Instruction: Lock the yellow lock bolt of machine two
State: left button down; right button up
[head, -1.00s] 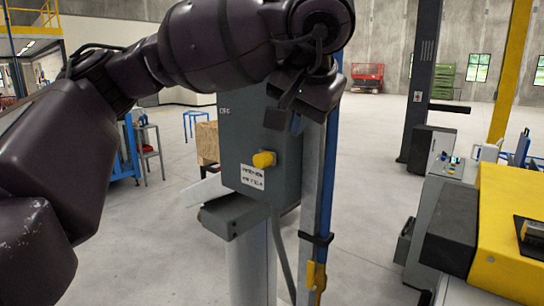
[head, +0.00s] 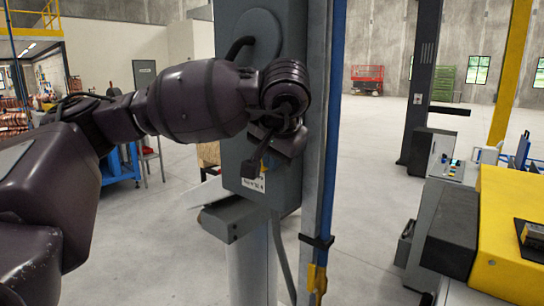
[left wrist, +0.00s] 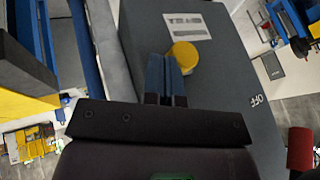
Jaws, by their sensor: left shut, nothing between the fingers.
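The yellow lock bolt (left wrist: 183,55) shows in the left wrist view as a round knob on the face of a grey box (left wrist: 232,95), close to a white label (left wrist: 187,27). In the head view my left gripper and wrist hide the bolt. The grey box (head: 288,190) stands on a pale post there. My left gripper (head: 250,170) is in front of the box's face, just above the label. In the left wrist view its blue fingers (left wrist: 165,70) are shut and empty, with their tips at the bolt's edge. I cannot tell whether they touch it. My right gripper is not in view.
A grey column with a blue pipe (head: 330,130) rises just right of the box. A grey ledge (head: 232,218) sticks out below it. A yellow and black machine (head: 508,225) stands at the right. Open concrete floor (head: 370,190) lies between.

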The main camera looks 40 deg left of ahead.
pick_arm(q)
jog(key=a, duration=0.4)
jog(key=shift+w+a, duration=0.2)
jog(key=shift+d, duration=0.1)
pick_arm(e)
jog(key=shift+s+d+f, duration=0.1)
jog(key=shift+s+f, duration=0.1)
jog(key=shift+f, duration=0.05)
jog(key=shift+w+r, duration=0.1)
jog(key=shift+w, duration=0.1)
pick_arm(q)
jog(key=shift+d+r, duration=0.15)
jog(key=shift+d, duration=0.2)
jog(key=d+f+p+v, duration=0.1)
jog(key=d+v, duration=0.1)
jog(key=v, duration=0.9)
jog(key=shift+d+r, duration=0.35)
jog(key=shift+d, duration=0.05)
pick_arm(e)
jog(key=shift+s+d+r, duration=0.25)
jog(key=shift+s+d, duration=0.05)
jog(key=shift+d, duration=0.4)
